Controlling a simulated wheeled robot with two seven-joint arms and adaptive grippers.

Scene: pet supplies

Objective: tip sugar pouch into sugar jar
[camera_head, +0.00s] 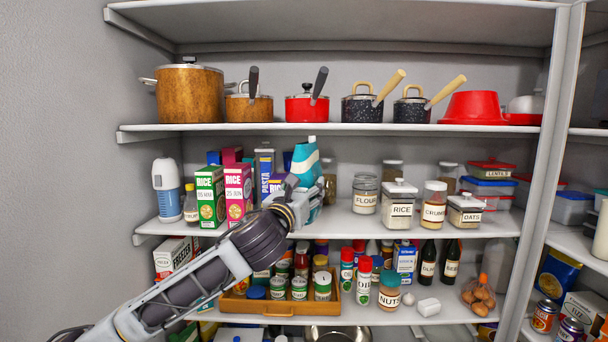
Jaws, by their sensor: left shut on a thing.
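A teal and white pouch (306,160), likely the sugar pouch, stands upright in front of the middle shelf. Its label is not readable. My left gripper (303,200) is shut on its lower part. No jar with a readable sugar label shows. A glass jar (329,186) with its label out of sight stands just right of the pouch, partly hidden by it. The flour jar (365,195) stands further right on the same shelf. My right gripper is not in view.
Right of the flour jar stand the rice jar (400,200), a crumb jar (434,204) and the oats jar (465,212). Rice boxes (210,197) stand left. Below are a wooden spice tray (262,307) and a nuts jar (389,292). Pots (189,94) line the upper shelf.

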